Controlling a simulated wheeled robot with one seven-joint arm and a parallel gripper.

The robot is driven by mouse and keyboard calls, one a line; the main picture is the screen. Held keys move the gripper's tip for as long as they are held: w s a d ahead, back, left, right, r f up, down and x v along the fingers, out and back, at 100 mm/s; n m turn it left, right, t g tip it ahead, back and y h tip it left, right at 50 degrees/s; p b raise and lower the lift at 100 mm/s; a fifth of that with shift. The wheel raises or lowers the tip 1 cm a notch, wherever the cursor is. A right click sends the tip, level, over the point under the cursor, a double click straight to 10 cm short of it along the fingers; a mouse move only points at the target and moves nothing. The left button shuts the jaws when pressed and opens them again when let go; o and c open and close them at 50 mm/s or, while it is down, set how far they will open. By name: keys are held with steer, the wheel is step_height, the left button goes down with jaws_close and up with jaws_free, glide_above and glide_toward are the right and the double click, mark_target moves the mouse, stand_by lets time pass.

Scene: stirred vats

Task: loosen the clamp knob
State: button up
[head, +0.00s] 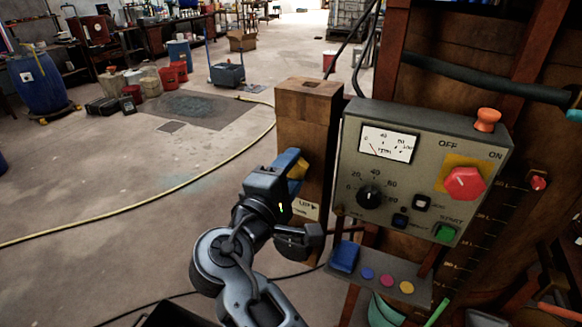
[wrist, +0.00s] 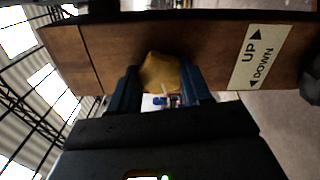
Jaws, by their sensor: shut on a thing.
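The clamp knob (head: 299,168) is a yellow knob on the side of a wooden post (head: 305,120). In the wrist view the knob (wrist: 161,72) sits between the two dark blue fingers of my gripper (wrist: 162,84), against the brown wood. My gripper (head: 287,170) is shut on it, and the fingers partly hide it in the head view. A label reading UP and DOWN (head: 305,209) is on the post below the knob, and it also shows in the wrist view (wrist: 255,57).
A grey control box (head: 420,165) with a meter, a dial and a red knob (head: 464,184) stands close to the right of the post. A small shelf (head: 420,290) with coloured discs is under it. A yellow hose (head: 150,220) crosses the open floor at left.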

steer(key=shift+n, duration=1.1)
steer(key=o, duration=1.1)
steer(key=shift+c, duration=0.2)
steer(key=b+v, duration=0.1)
steer(key=v, duration=0.7)
steer(key=shift+b, duration=0.35)
